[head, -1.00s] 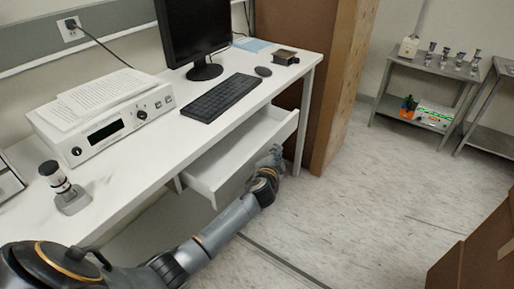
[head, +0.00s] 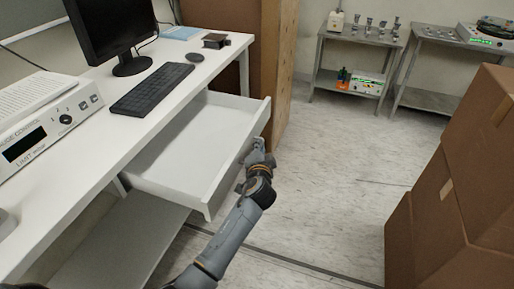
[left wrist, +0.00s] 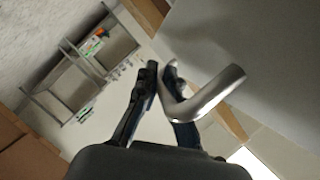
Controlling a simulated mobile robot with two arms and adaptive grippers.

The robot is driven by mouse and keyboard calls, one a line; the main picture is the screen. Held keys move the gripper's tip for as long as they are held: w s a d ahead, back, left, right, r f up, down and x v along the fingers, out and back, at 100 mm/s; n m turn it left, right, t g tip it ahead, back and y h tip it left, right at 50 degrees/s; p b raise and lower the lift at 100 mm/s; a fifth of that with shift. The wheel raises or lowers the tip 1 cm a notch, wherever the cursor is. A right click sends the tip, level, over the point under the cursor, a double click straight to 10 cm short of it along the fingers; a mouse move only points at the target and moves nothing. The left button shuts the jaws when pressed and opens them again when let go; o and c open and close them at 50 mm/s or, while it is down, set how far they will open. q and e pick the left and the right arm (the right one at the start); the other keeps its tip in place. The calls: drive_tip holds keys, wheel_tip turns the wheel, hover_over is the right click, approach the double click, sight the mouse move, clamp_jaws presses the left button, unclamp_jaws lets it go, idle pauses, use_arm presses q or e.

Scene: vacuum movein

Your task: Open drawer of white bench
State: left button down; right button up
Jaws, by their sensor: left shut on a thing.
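The white bench (head: 95,165) runs along the left of the head view. Its drawer (head: 185,150) is pulled well out and looks empty inside. My left gripper (head: 258,152) is at the outer face of the drawer front. In the left wrist view a metal bar handle (left wrist: 208,95) sticks out from the grey drawer front (left wrist: 265,60), and the left gripper (left wrist: 160,80) is shut on it. The far finger is partly hidden behind the handle. My right gripper is not in view.
On the bench stand a monitor (head: 112,30), a keyboard (head: 152,88), a mouse (head: 195,57) and a control box (head: 45,130). Stacked cardboard boxes (head: 465,180) stand at the right. Metal shelf tables (head: 352,62) are at the back. The floor (head: 330,170) between is clear.

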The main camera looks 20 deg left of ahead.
use_arm(q)
drive_tip(key=c, duration=1.7)
unclamp_jaws()
drive_tip(key=v, duration=1.2)
drive_tip(key=shift+f, duration=0.1)
